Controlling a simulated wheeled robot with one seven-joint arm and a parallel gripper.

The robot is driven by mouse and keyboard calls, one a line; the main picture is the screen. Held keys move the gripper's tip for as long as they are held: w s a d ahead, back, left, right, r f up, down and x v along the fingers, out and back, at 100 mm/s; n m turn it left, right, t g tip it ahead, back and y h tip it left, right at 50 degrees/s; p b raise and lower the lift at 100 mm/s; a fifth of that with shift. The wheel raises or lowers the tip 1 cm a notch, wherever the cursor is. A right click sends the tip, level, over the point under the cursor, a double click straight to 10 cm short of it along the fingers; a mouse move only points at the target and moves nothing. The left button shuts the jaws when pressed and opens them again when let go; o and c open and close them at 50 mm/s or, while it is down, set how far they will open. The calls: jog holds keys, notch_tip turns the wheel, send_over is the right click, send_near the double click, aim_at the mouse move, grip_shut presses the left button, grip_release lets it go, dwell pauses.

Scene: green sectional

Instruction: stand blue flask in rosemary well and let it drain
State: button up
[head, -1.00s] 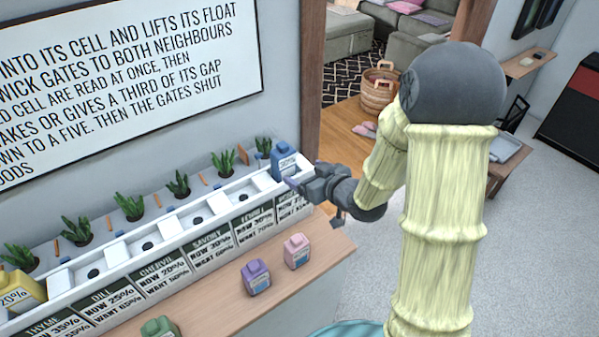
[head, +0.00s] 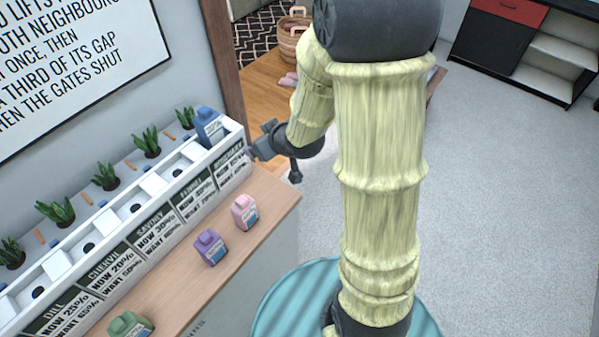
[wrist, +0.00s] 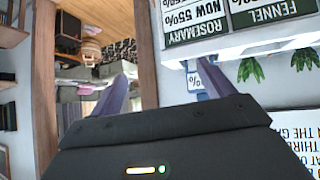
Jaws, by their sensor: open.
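The blue flask (head: 209,127) stands upright in the well at the far right end of the white planter trough (head: 117,222). The front label below that well reads rosemary (head: 230,163), and it also shows upside down in the wrist view (wrist: 190,30). My gripper (head: 254,150) is open and empty, just right of the trough's end and apart from the flask. In the wrist view my gripper's two fingers (wrist: 162,88) are spread wide with nothing between them. A small part of the flask (wrist: 194,82) seems to show behind one finger. The flask's base and any liquid level are hidden.
A pink bottle (head: 244,212), a purple bottle (head: 210,247) and a green bottle (head: 130,325) stand on the wooden counter (head: 270,205) in front of the trough. A door frame (head: 213,75) rises behind the trough's right end. Open floor (head: 480,220) lies to the right.

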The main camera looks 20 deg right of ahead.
jog(key=s+d+m+g+h, duration=0.2)
jog(key=s+d+m+g, duration=0.2)
jog(key=s, duration=1.1)
jog(key=d+r+g, duration=0.1)
jog(key=g, duration=0.1)
jog(key=shift+g+h, duration=0.3)
jog(key=shift+h, duration=0.1)
dwell(1.0)
